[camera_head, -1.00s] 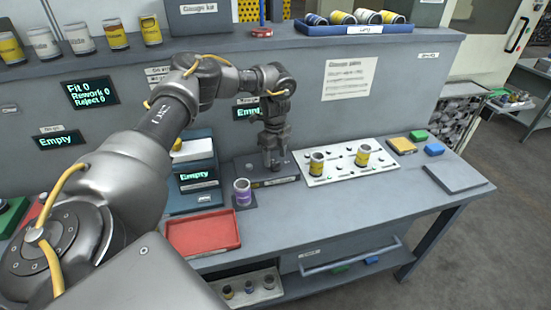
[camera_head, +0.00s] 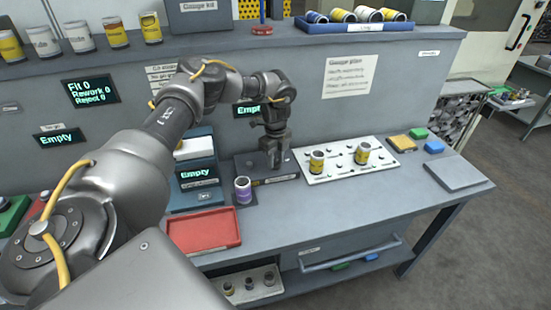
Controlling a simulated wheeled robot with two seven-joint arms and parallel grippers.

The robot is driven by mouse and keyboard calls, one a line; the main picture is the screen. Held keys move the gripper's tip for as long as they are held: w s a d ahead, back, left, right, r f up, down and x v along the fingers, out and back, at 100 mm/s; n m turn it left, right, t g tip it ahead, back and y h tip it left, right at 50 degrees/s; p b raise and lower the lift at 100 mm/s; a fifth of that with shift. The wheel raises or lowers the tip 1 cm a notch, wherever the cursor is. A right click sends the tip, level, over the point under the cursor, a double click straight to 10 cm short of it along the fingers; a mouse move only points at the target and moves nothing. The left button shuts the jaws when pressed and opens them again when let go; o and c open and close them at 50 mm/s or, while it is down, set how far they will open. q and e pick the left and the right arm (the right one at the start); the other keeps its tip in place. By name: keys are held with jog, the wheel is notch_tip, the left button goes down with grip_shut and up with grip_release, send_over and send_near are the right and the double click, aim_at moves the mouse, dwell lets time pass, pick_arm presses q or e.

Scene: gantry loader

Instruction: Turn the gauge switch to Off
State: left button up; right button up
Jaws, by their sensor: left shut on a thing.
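My left gripper (camera_head: 276,158) points down over the dark grey gauge box (camera_head: 247,163) in the middle of the bench. It is shut, with its fingertips at the top of the box. The fingers and the wrist hide what lies between them, so the gauge switch itself is not clearly visible, and I cannot read its setting. A small display (camera_head: 248,110) reading "Empt..." is partly hidden behind my left arm. My right gripper is not in view.
A white plate with holes (camera_head: 335,172) carries two yellow-labelled cans to the right. A red tray (camera_head: 203,246) lies at the front left. A grey pad (camera_head: 455,175) lies at the right end.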

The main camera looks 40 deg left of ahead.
pick_arm(q)
jog(key=shift+r+n+p, duration=0.15)
jog(key=shift+n+p, duration=0.65)
jog(key=shift+n, duration=0.2)
jog(key=n+p, duration=0.2)
jog(key=n, duration=0.1)
jog(key=shift+n+p, duration=0.3)
jog(key=n+p, duration=0.3)
jog(key=n, duration=0.1)
jog(key=shift+n+p, duration=0.7)
jog(key=shift+n, duration=0.5)
jog(key=o, duration=1)
